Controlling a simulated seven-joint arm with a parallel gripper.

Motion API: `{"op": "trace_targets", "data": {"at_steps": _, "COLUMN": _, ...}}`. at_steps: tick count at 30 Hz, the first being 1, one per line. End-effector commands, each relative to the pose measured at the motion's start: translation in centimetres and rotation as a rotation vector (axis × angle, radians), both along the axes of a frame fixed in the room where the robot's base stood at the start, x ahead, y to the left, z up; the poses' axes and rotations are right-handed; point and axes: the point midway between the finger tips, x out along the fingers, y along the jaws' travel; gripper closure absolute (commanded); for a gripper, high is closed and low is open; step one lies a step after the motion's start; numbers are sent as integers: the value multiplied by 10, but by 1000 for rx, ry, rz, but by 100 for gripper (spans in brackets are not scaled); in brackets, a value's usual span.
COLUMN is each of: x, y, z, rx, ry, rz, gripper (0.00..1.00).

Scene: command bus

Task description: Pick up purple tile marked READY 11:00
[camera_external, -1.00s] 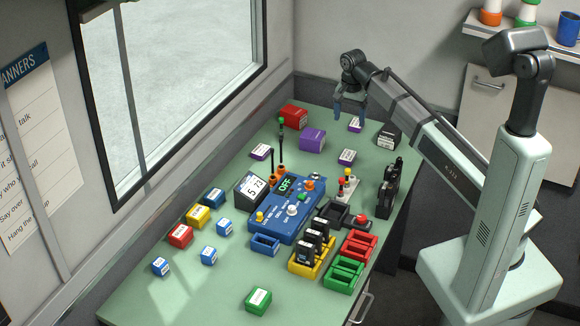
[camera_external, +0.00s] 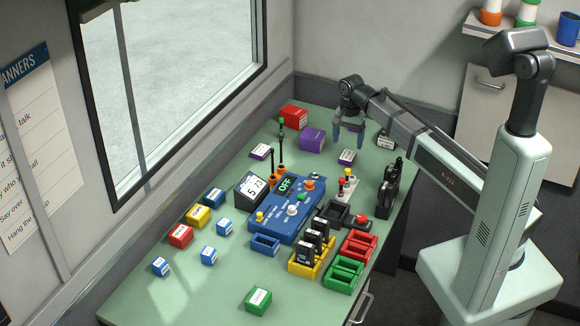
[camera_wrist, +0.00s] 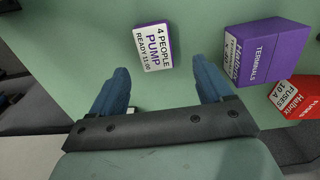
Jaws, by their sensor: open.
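The purple tile marked 4 PEOPLE PUMP READY 11:00 (camera_wrist: 154,48) lies flat on the green table. It sits just beyond my fingertips in the wrist view, between their lines and nearer the left finger. In the external view it appears to be the purple tile with a white label (camera_external: 347,157), just below my fingertips in the picture. My gripper (camera_external: 348,142) is open and empty, pointing down; its two blue fingers also show in the wrist view (camera_wrist: 161,68). I cannot tell its exact height.
A purple TERMINALS box (camera_wrist: 268,52) and a red FUSES box (camera_wrist: 298,97) stand to the right in the wrist view. Another purple tile (camera_external: 261,152) lies further left. A blue console (camera_external: 288,208) and posts (camera_external: 347,184) stand nearer the front.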

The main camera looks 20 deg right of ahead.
Motion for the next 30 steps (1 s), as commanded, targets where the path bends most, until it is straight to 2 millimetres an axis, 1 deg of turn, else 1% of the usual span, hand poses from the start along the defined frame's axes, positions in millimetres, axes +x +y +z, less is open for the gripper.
{"op": "trace_targets", "data": {"at_steps": 7, "x": -8, "y": -2, "z": -26, "rx": -1, "ry": 2, "rz": 0, "gripper": 21}}
{"op": "trace_targets", "data": {"at_steps": 12, "x": -7, "y": -2, "z": -43, "rx": 0, "ry": 1, "rz": 0, "gripper": 21}}
{"op": "trace_targets", "data": {"at_steps": 15, "x": -7, "y": -2, "z": -47, "rx": 0, "ry": 0, "rz": 0, "gripper": 21}}
{"op": "trace_targets", "data": {"at_steps": 21, "x": -6, "y": -2, "z": -48, "rx": 1, "ry": -1, "rz": 0, "gripper": 21}}
{"op": "trace_targets", "data": {"at_steps": 23, "x": -6, "y": -2, "z": -48, "rx": 0, "ry": 0, "rz": 0, "gripper": 26}}
{"op": "trace_targets", "data": {"at_steps": 30, "x": -6, "y": -2, "z": -47, "rx": 0, "ry": 0, "rz": 0, "gripper": 49}}
